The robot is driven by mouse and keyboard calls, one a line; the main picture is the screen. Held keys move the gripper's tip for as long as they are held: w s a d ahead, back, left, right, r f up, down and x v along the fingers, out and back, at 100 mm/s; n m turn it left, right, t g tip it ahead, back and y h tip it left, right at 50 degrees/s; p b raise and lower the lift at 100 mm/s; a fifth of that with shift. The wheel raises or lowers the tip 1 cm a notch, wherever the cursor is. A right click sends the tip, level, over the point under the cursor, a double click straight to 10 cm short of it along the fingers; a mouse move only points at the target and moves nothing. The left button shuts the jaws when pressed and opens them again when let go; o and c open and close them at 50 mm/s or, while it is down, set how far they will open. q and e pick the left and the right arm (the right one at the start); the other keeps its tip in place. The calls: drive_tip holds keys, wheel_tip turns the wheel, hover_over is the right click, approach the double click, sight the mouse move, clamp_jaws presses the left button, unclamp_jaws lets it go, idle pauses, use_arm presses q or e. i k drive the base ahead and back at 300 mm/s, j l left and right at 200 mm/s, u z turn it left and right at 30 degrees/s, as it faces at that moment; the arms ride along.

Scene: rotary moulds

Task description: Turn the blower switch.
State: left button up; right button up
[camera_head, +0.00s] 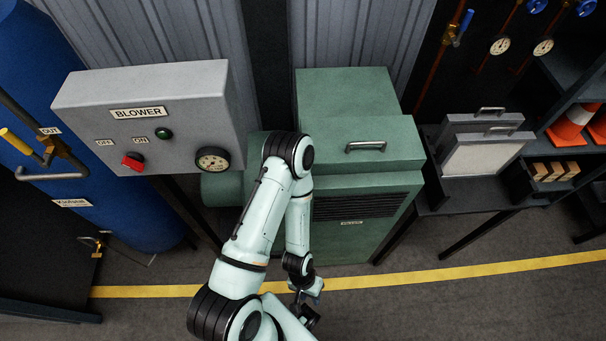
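The blower switch (132,162) is a small red knob on the front of a grey control box (190,95) labelled BLOWER, in the head view at left. It sits below the OFF and ON labels; I cannot tell for sure which one it points to. A dark green round lamp or button (163,133) is up and right of it. My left gripper (312,312) is low in the middle, hanging near the floor, well right of and below the switch and not touching it. It is small and partly hidden by my arm, so its fingers are unclear. My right gripper is out of view.
A round gauge (212,160) is on the box's right side. A green blower cabinet (360,135) stands behind my arm. A blue tank (35,90) with pipes is at far left. A dark bench (475,190) with panels is at right. A yellow line (450,273) crosses the floor.

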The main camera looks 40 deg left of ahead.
sight(133, 160)
drive_tip(key=k+l+u, duration=0.2)
drive_tip(key=u, duration=0.25)
drive_tip(key=j+u, duration=0.1)
drive_tip(key=u, duration=0.3)
drive_tip(key=i+u, duration=0.1)
drive_tip(key=u, duration=0.25)
drive_tip(key=j+u, duration=0.1)
drive_tip(key=u, duration=0.3)
drive_tip(key=j+u, duration=0.25)
drive_tip(key=u, duration=0.25)
drive_tip(key=i+j+u, duration=0.15)
drive_tip(key=u, duration=0.35)
